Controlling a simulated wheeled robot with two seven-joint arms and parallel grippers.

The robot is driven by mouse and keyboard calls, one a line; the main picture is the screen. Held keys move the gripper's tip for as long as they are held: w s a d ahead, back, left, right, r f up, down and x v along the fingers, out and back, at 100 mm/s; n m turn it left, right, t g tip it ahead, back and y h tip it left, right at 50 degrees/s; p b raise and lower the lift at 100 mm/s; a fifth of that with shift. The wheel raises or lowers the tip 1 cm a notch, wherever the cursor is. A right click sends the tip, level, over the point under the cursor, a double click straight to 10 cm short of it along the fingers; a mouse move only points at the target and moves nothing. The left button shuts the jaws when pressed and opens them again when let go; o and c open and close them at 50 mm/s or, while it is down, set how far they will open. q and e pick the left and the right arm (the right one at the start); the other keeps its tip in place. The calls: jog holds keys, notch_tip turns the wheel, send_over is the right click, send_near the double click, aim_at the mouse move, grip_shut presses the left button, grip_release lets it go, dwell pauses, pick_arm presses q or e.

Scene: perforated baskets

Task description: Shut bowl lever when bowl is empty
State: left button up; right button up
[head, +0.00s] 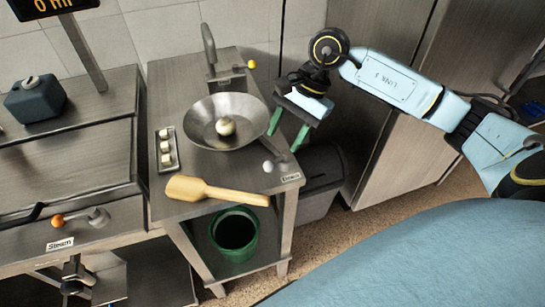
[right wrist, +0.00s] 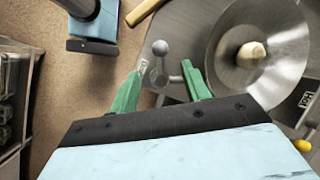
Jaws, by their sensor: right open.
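The steel bowl (head: 203,126) sits on a small steel table, with a pale round bun-like piece (head: 226,126) inside it. Both also show in the right wrist view, the bowl (right wrist: 288,72) at the upper right and the piece (right wrist: 252,54) in it. A lever with a grey ball knob (head: 267,167) stands at the table's front right corner. My right gripper (head: 288,130) is open, its green fingers pointing down beside the bowl's right rim. In the right wrist view the lever knob (right wrist: 160,48) appears between and beyond the fingertips, apart from them.
A wooden paddle (head: 215,191) lies along the table's front edge. A small tray (head: 162,135) of pale pieces is left of the bowl. A tap (head: 209,45) and a yellow knob (head: 251,64) are behind. A green bin (head: 234,230) stands below.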

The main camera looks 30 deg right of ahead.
aim_at(273, 161)
jog(key=x, duration=0.7)
jog(key=shift+w+a+f, duration=0.1)
jog(key=shift+a+f, duration=0.05)
jog(key=shift+f, duration=0.25)
jog(key=shift+c, duration=0.3)
jog(key=c, duration=0.9)
jog(key=shift+w+f+m+t+b, duration=0.1)
jog(key=shift+w+m+t+b, duration=0.35)
jog(key=shift+m+b, duration=0.4)
jog(key=shift+w+m+t, duration=0.1)
jog(key=shift+m+t, duration=0.15)
jog(key=shift+m, duration=0.4)
jog(key=shift+w+m+t+h, duration=0.3)
jog(key=shift+m, duration=0.5)
pick_arm(q)
jog(key=shift+s+a+f, duration=0.15)
jog(key=shift+a+f, duration=0.95)
jog(key=shift+a, duration=0.15)
jog(key=shift+d, duration=0.15)
jog(key=shift+d, duration=0.15)
pick_arm(e)
jog(key=o, duration=1)
jog(key=shift+c, duration=0.2)
